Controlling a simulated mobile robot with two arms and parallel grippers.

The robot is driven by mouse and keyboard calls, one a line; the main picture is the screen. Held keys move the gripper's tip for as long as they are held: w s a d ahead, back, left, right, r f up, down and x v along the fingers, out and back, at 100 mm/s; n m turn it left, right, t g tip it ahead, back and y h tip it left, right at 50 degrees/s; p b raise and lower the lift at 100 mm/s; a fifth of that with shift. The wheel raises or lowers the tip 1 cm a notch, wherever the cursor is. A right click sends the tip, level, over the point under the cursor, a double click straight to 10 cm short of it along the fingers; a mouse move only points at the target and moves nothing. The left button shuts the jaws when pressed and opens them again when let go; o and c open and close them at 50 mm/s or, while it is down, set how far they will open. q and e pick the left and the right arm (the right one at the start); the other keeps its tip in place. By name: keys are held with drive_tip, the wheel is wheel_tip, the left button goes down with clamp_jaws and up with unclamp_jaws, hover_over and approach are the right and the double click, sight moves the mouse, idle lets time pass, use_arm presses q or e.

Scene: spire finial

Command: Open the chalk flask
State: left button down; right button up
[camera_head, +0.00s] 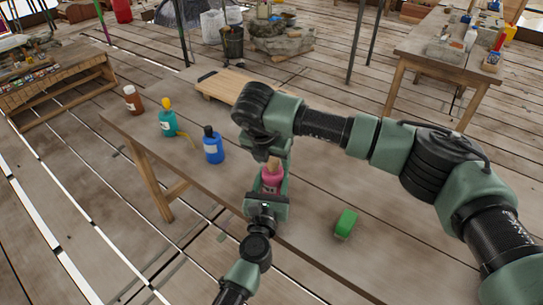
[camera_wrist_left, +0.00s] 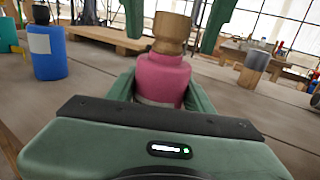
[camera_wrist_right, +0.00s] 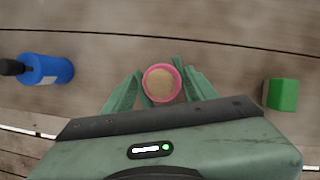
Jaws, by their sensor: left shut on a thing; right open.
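The pink flask (camera_head: 271,182) stands upright on the wooden table, with a tan cork-like stopper (camera_wrist_left: 171,32) seated in its mouth. My left gripper (camera_head: 267,196) is shut on the flask's body from the near side; its fingers flank the pink body (camera_wrist_left: 163,80) in the left wrist view. My right gripper (camera_wrist_right: 160,88) points down from above. Its fingers are open, one on each side of the stopper, with visible gaps. The right wrist view shows the stopper's round top (camera_wrist_right: 159,85) inside the pink rim. In the head view my arms partly hide the flask.
A blue bottle (camera_head: 213,148), a teal bottle (camera_head: 168,123) and a brown bottle (camera_head: 132,99) stand to the left on the table. A green block (camera_head: 346,223) lies to the right. A wooden board (camera_head: 225,86) is behind. Table between flask and block is clear.

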sight(272, 159)
clamp_jaws()
drive_tip(key=shift+r, duration=0.3)
idle(0.6)
drive_tip(key=shift+r, duration=0.9)
drive_tip(key=shift+r, duration=2.05)
use_arm(q)
drive_tip(key=c, duration=0.5)
unclamp_jaws()
